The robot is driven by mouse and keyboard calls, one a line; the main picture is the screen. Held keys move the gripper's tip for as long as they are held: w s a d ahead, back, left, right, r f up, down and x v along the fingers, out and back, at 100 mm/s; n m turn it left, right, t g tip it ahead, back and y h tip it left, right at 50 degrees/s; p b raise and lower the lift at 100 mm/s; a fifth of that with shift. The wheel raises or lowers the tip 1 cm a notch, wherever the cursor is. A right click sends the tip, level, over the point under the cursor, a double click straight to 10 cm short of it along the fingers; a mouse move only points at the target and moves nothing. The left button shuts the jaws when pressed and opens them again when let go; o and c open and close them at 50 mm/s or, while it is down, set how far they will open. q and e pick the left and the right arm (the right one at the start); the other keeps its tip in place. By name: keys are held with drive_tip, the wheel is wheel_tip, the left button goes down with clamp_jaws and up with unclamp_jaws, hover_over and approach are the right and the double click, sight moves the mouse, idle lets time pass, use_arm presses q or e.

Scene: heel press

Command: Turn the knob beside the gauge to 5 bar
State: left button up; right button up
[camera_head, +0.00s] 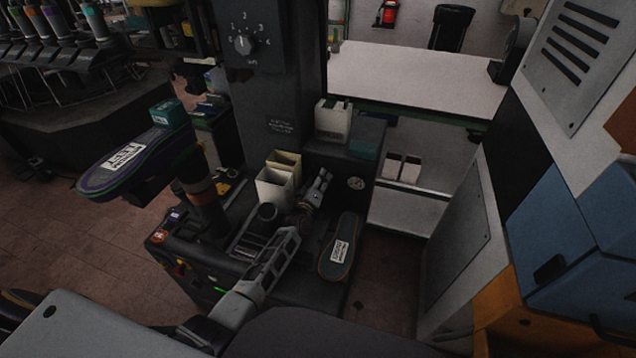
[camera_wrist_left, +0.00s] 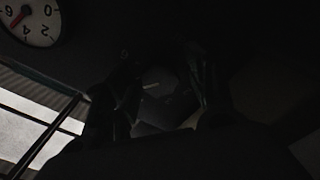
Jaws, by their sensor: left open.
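In the left wrist view the gauge (camera_wrist_left: 38,22) shows upside down at the top left, cut by the frame edge. Contact is too dark to judge. In the head view my left gripper (camera_head: 322,182) is low on the press, just left of the round gauge (camera_head: 356,183). It hides the knob there. My right gripper is out of view.
A numbered dial (camera_head: 243,44) sits high on the press column. Open bins (camera_head: 275,187) stand left of my gripper. An insole-shaped piece (camera_head: 338,252) lies in front, and another (camera_head: 130,160) is at the left. A blue cabinet (camera_head: 575,235) stands at the right.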

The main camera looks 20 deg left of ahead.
use_arm(q)
drive_tip(key=shift+s, duration=0.1)
drive_tip(key=s, duration=1.2)
drive_tip(key=shift+a, duration=0.2)
idle(0.4)
idle(0.8)
